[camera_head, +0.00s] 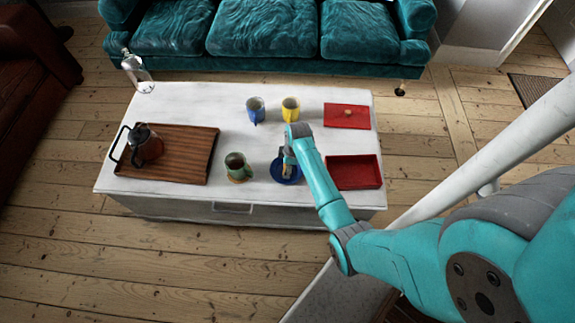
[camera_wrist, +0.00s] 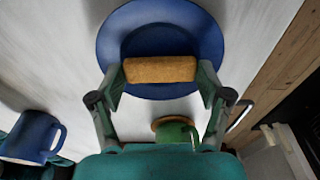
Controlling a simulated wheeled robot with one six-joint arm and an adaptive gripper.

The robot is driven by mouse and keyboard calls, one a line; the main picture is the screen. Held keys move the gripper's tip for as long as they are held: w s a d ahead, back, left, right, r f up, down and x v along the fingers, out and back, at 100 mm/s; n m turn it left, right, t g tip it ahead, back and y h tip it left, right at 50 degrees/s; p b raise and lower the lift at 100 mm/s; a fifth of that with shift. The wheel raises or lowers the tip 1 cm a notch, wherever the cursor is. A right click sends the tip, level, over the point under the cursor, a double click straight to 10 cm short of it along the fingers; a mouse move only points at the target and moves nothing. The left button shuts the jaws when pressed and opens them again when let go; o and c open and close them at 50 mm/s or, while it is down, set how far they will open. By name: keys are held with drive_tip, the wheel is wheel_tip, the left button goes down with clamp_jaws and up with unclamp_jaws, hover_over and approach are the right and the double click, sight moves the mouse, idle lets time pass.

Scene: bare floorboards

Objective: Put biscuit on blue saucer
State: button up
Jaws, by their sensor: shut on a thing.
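The biscuit (camera_wrist: 160,69) is a tan bar held crosswise between the two fingertips of my gripper (camera_wrist: 160,76) in the wrist view. The blue saucer (camera_wrist: 214,42) lies right behind it in that view, and the biscuit overlaps its middle. In the head view my gripper (camera_head: 287,158) is over the blue saucer (camera_head: 297,178) near the table's front edge, and partly hides it. I cannot tell whether the biscuit touches the saucer.
A green mug (camera_head: 236,162) stands on a coaster left of the saucer. A red tray (camera_head: 353,172) is to the right. Blue (camera_head: 256,108) and yellow (camera_head: 290,108) mugs and a red mat (camera_head: 338,122) are behind. A wooden tray (camera_head: 190,160) with a teapot (camera_head: 147,147) is at left.

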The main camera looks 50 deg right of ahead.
drive_tip(key=shift+f, duration=0.2)
drive_tip(key=o, duration=0.8)
drive_tip(key=shift+c, duration=0.2)
